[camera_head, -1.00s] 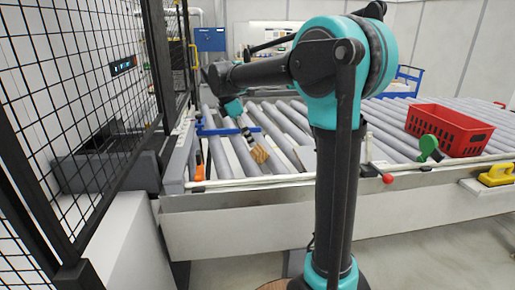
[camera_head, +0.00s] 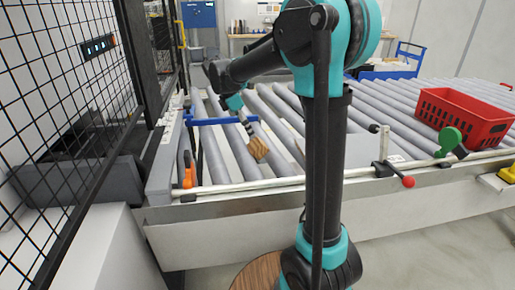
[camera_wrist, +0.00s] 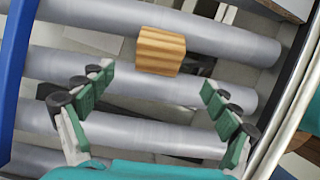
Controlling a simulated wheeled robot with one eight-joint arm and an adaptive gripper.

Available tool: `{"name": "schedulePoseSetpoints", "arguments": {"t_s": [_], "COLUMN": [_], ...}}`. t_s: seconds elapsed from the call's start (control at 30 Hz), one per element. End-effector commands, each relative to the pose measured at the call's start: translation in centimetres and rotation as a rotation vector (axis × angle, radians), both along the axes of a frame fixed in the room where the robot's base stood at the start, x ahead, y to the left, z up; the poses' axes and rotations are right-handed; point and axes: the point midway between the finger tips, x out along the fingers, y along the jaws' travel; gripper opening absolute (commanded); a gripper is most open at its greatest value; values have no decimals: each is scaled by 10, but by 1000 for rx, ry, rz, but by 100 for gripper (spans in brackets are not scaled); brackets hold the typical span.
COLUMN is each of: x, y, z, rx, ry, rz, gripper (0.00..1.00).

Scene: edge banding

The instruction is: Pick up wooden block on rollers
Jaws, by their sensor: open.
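A small wooden block (camera_head: 258,148) with striped grain lies on the grey rollers, left of my arm's column in the head view. In the wrist view the block (camera_wrist: 161,51) rests across the rollers near the top middle. My gripper (camera_wrist: 157,80) is open and empty, with green-padded fingers spread wide on either side. The block lies just beyond the fingertips, roughly between their lines, and looks untouched. In the head view the gripper is small and its fingers are hard to make out beside the block.
A red crate (camera_head: 463,118) stands on the rollers at the right. A blue bar (camera_head: 210,121) crosses the rollers behind the block. An orange clamp handle (camera_head: 188,172) and a red knob (camera_head: 408,181) sit along the front rail. A black mesh fence (camera_head: 70,90) stands at the left.

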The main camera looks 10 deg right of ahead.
Motion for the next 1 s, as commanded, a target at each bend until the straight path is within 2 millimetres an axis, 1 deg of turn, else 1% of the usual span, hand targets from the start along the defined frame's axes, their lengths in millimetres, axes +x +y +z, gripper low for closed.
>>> {"name": "schedulePoseSetpoints", "arguments": {"t_s": [0.03, 0.2, 0.3, 0.47, 0.7, 0.8, 1.0], "x": [1, 3, 3, 4, 8, 9, 9], "y": [-4, -15, -18, -22, -37, -41, -43], "z": [-10, -35, -43, -51, -80, -89, -93], "rx": [0, 0, 0, 0, 0, 0, 0], "ry": [0, 0, 0, 0, 1, 0, 0], "rz": [-1, -1, 0, 0, -1, 0, 0], "gripper": [89, 89, 89, 89, 89, 89, 89]}}
